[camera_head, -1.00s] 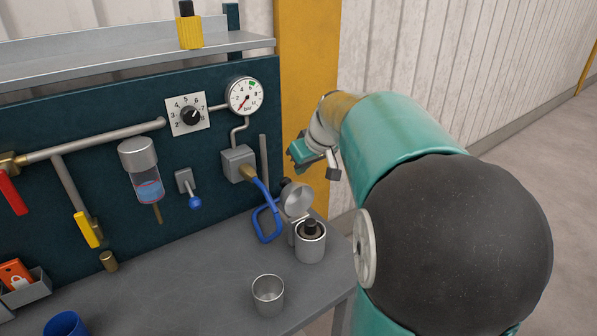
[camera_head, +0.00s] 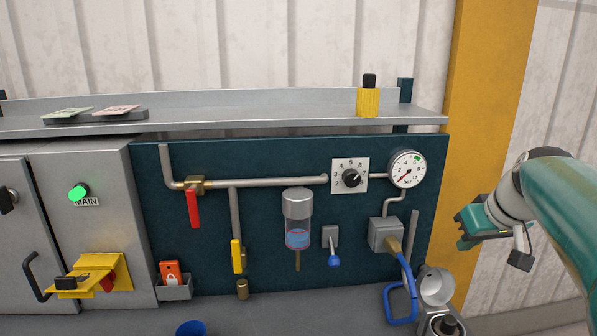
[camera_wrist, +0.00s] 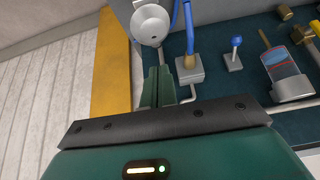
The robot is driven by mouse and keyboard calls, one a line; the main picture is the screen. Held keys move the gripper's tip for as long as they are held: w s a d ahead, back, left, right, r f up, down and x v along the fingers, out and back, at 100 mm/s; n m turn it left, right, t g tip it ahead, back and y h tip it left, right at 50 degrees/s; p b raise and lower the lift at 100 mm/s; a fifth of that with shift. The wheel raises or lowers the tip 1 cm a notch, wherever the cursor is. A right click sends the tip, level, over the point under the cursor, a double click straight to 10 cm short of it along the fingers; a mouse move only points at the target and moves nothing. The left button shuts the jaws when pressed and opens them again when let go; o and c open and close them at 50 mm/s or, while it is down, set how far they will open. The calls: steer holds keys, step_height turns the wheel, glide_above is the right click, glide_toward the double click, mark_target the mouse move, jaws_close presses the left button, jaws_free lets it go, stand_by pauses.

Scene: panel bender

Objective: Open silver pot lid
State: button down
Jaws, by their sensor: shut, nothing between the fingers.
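The silver pot (camera_head: 428,324) is at the lower right of the head view, cut off by the bottom edge. A dark knob-like piece (camera_head: 448,325) shows inside its mouth. Its round silver lid (camera_head: 437,285) stands raised and tilted back behind the opening. The lid also shows near the top of the wrist view (camera_wrist: 150,23). My gripper (camera_head: 462,228) is up and to the right of the lid, apart from it. In the wrist view my green fingers (camera_wrist: 157,84) are together and hold nothing.
A blue hose loop (camera_head: 401,303) hangs just left of the pot from a grey box (camera_head: 386,235). A pressure gauge (camera_head: 406,170) and dial (camera_head: 349,176) are on the dark panel. A yellow post (camera_head: 485,110) stands behind my arm.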

steer(key=s+a+f, duration=0.2)
steer(key=s+a, duration=0.1)
steer(key=a, duration=0.3)
steer(key=s+a+f, duration=0.2)
steer(key=s+a, duration=0.2)
steer(key=a, duration=0.3)
steer(key=shift+f, duration=0.25)
steer(key=c, duration=2.1)
jaws_free()
steer(key=shift+g, duration=0.3)
steer(key=s+a+f, duration=0.4)
steer(key=s, duration=0.1)
steer(key=s+a+f, duration=0.3)
steer(key=shift+s, duration=0.15)
steer(key=o, duration=0.3)
steer(key=shift+s+a+f, duration=0.15)
steer(key=shift+s, duration=0.05)
steer(key=o, duration=0.7)
